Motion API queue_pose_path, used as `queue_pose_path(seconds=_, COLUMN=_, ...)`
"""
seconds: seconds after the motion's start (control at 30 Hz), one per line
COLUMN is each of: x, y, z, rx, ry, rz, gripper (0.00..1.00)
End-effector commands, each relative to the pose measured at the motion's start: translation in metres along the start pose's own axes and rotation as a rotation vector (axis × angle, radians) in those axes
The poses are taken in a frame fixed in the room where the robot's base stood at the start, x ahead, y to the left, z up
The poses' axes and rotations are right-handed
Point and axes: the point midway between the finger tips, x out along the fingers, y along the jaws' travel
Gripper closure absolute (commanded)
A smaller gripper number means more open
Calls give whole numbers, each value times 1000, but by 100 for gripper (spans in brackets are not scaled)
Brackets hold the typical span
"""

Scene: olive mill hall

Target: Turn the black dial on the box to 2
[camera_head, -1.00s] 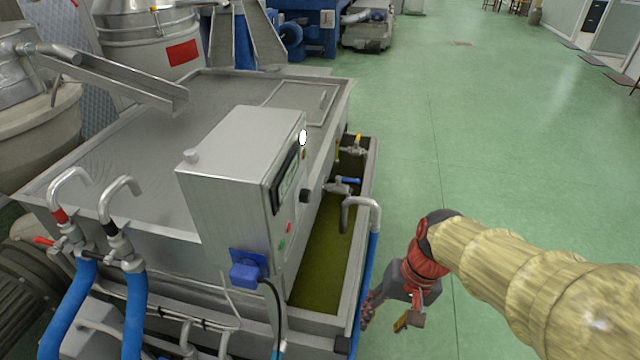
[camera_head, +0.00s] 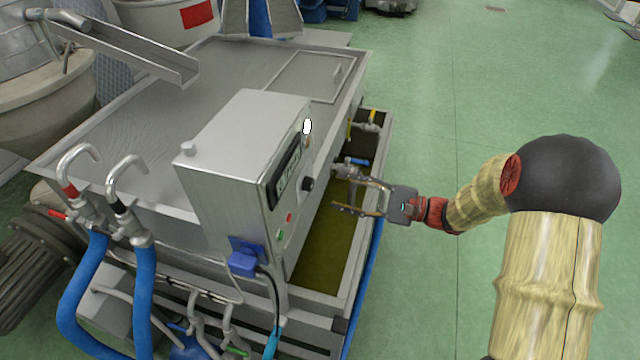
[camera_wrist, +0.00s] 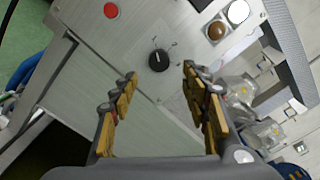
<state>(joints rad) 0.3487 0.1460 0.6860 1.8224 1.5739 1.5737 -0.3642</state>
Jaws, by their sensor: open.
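The black dial (camera_head: 308,184) sits on the side face of the grey metal control box (camera_head: 226,170). The fingers appear apart from the dial.
The box also bears a display (camera_head: 287,172), a red button (camera_head: 289,217), a green button (camera_head: 280,234) and a white lamp (camera_head: 307,126). A blue-handled valve (camera_head: 355,162) is close behind my gripper. Below lies a trough of green liquid (camera_head: 318,248). Green floor is free at right.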

Motion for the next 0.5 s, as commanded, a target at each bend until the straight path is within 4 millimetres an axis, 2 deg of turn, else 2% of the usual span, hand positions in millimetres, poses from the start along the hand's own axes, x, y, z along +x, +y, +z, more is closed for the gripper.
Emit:
queue_pose_path(seconds=0.3, x=48, y=2, z=0, rx=-1, ry=-2, rz=5, gripper=54)
queue_pose_path(seconds=0.5, x=68, y=2, z=0, rx=1, ry=0, rz=5, gripper=54)
